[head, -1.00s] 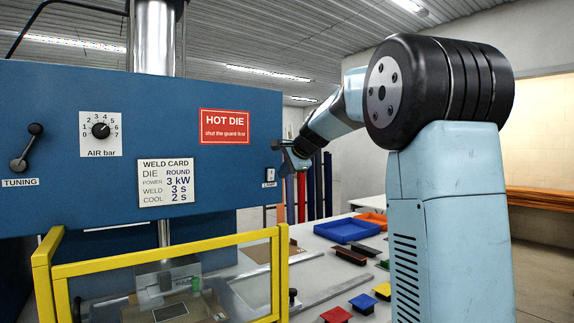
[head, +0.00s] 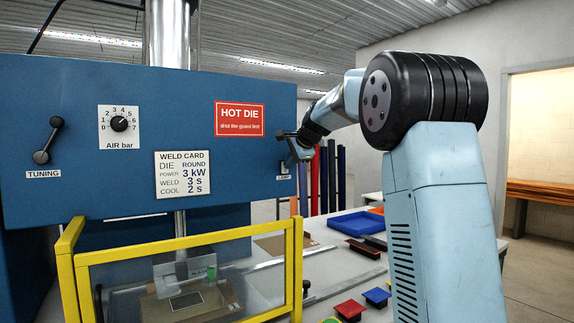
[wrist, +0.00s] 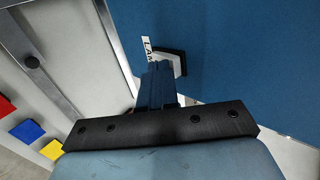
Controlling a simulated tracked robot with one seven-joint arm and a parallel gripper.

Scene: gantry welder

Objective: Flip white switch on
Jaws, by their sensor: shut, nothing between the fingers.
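The white switch (head: 284,167) sits at the right end of the blue machine panel, above a LAMP label (head: 284,178). My gripper (head: 300,154) is right beside it in the head view and partly overlaps it. In the wrist view the switch (wrist: 181,62) shows as a pale block with a dark edge on the blue panel, partly behind my fingers. My shut, empty fingers (wrist: 157,72) are close to it, over the lower part of the label (wrist: 148,46). I cannot tell whether they touch the switch, and its lever position is not clear.
A yellow guard frame (head: 180,244) stands in front of the die below the panel. A blue tray (head: 354,223) and coloured blocks lie on the table at right.

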